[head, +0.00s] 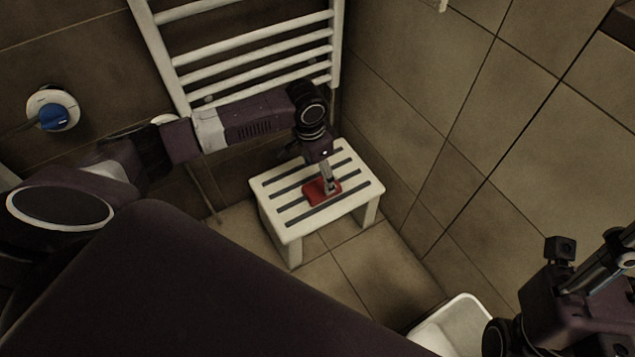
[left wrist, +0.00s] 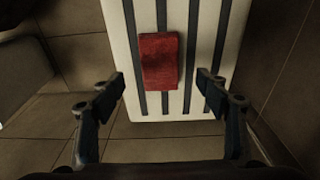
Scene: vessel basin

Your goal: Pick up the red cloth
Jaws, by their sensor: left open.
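The red cloth (head: 314,195) lies as a small folded rectangle on the white slatted stool (head: 290,229). It also shows in the left wrist view (left wrist: 159,61), across dark gaps in the stool top. My left gripper (head: 329,187) is above the stool and overlaps part of the cloth in the head view. In the left wrist view its fingers (left wrist: 160,80) are open and wide apart, with the cloth in line between them, beyond the tips. No contact shows. Part of my right arm is at the lower right of the head view; its fingertips cannot be made out.
A white towel rail (head: 255,50) is on the wall behind the stool. Tiled walls (head: 480,130) stand close behind and to the right. A white basin (head: 450,325) is at the lower right. A blue knob (head: 54,117) sits on the left wall. Bare floor is in front of the stool.

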